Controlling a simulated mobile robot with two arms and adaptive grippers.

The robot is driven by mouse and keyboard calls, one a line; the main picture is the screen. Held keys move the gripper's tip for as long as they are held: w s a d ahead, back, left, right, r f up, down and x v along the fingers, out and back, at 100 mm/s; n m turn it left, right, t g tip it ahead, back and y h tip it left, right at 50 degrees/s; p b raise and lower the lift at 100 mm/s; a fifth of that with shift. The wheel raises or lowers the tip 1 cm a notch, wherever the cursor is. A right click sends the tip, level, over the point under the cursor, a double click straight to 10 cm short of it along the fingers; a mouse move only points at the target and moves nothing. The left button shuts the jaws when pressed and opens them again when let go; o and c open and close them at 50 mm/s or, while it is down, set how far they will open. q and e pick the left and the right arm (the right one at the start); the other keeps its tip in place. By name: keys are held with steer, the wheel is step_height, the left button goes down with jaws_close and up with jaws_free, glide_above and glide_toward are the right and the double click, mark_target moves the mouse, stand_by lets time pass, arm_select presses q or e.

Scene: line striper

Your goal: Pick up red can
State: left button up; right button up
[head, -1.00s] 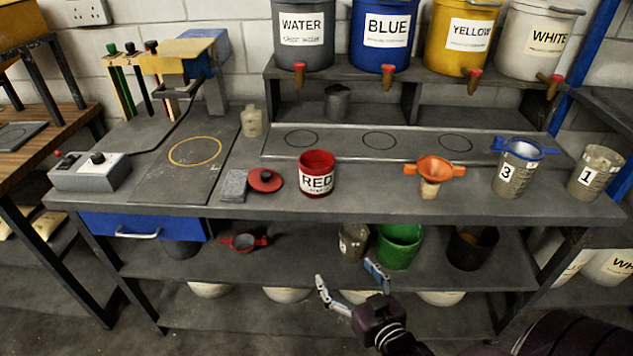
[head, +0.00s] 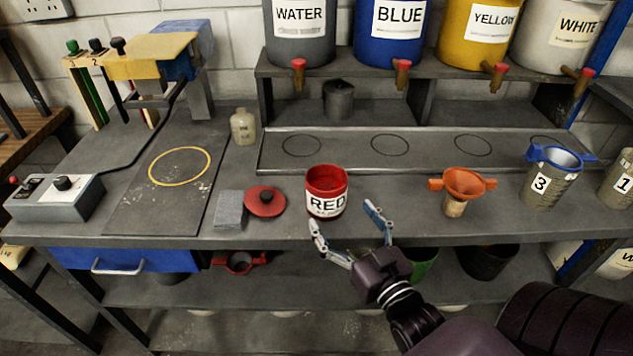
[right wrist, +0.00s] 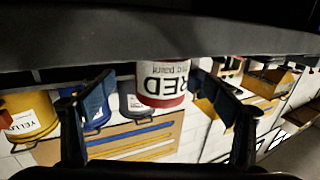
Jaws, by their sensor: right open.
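The red can (head: 326,192) stands upright on the workbench in the head view, with a white label reading RED. It is open at the top and dark red inside. In the right wrist view the can (right wrist: 162,84) appears upside down, between the two fingers and beyond them. My right gripper (head: 345,215) is open and empty at the bench's front edge, just in front of the can and slightly to its right. Its fingers spread toward the can; I cannot tell if either touches it. My left gripper is not in view.
A red lid (head: 265,201) and grey block (head: 230,210) lie left of the can. An orange funnel (head: 463,184) and a cup marked 3 (head: 541,186) stand to the right. Labelled buckets (head: 391,30) fill the rear shelf. The bench's front edge (head: 230,240) is close to my gripper.

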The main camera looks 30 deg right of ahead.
mark_target(336, 206)
steer(key=shift+w+d, duration=0.1)
steer(key=shift+w, duration=0.45)
steer(key=shift+w+d+r+p, duration=0.1)
steer(key=shift+w+r+p, duration=0.15)
steer(key=shift+w, duration=0.35)
steer(key=shift+w+r+p, duration=0.15)
steer(key=shift+w+p, duration=0.15)
steer(key=shift+w, duration=0.3)
steer(key=w, duration=0.2)
steer(key=shift+w+d+f+p, duration=0.1)
steer(key=shift+w+p, duration=0.2)
steer(key=shift+w, duration=0.1)
steer(key=shift+w+d+f, duration=0.1)
steer(key=shift+w, duration=0.45)
steer(key=c, duration=1.8)
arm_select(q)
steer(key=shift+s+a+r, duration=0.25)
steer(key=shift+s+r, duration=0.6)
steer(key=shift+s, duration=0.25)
arm_select(e)
steer(key=shift+r, duration=0.2)
steer(key=shift+c, duration=0.4)
